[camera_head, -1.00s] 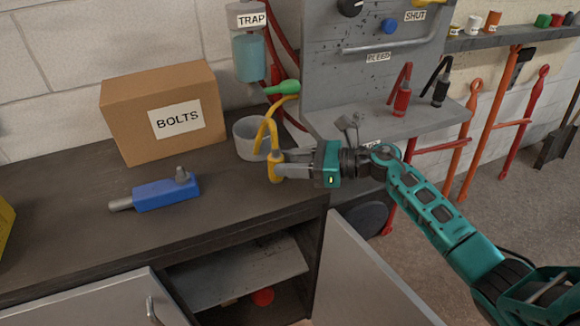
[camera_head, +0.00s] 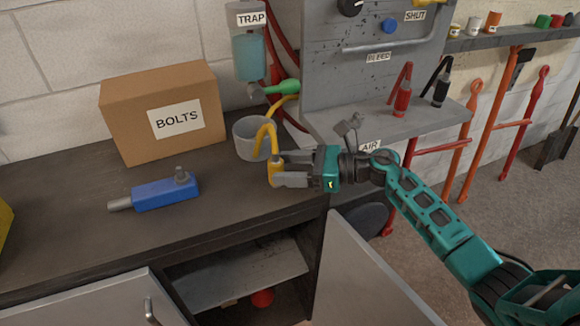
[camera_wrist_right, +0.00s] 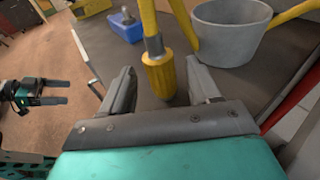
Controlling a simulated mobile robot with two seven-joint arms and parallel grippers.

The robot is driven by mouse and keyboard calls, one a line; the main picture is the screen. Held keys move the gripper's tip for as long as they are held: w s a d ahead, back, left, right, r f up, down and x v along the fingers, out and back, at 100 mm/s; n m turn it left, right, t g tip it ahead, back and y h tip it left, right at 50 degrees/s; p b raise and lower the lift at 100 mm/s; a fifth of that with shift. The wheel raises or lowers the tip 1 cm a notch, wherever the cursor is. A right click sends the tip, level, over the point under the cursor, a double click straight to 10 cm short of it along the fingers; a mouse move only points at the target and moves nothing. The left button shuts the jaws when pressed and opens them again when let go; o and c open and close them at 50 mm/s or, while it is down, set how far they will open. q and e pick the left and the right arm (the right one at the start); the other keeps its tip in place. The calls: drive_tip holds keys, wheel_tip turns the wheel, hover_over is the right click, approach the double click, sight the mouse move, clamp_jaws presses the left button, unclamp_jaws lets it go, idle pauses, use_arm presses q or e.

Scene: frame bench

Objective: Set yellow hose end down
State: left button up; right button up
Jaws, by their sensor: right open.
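The yellow hose end (camera_head: 274,172) is near the front right of the dark bench, upright, with its yellow hose rising to a green fitting (camera_head: 281,88). My right gripper (camera_head: 282,168) comes from the right, its fingers spread around the hose end. In the right wrist view, the hose end (camera_wrist_right: 160,75) stands between the open fingers (camera_wrist_right: 160,78), with a gap on each side. I cannot tell whether its bottom touches the bench. My left gripper (camera_wrist_right: 62,92) shows at the left of the right wrist view, its fingers apart and empty.
A grey-white bucket (camera_head: 245,141) stands right behind the hose end. A BOLTS box (camera_head: 150,105) and a blue tool (camera_head: 160,192) are farther left on the bench (camera_head: 90,205). A grey panel with a shelf (camera_head: 420,128) rises behind my right arm. An open cabinet door (camera_head: 355,275) stands below.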

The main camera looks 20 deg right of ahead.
drive_tip(key=shift+r, duration=0.1)
drive_tip(key=shift+r+p, duration=0.2)
drive_tip(key=shift+p, duration=0.2)
drive_tip(key=b+v, duration=0.2)
drive_tip(key=v, duration=1)
drive_tip(key=shift+f, duration=0.15)
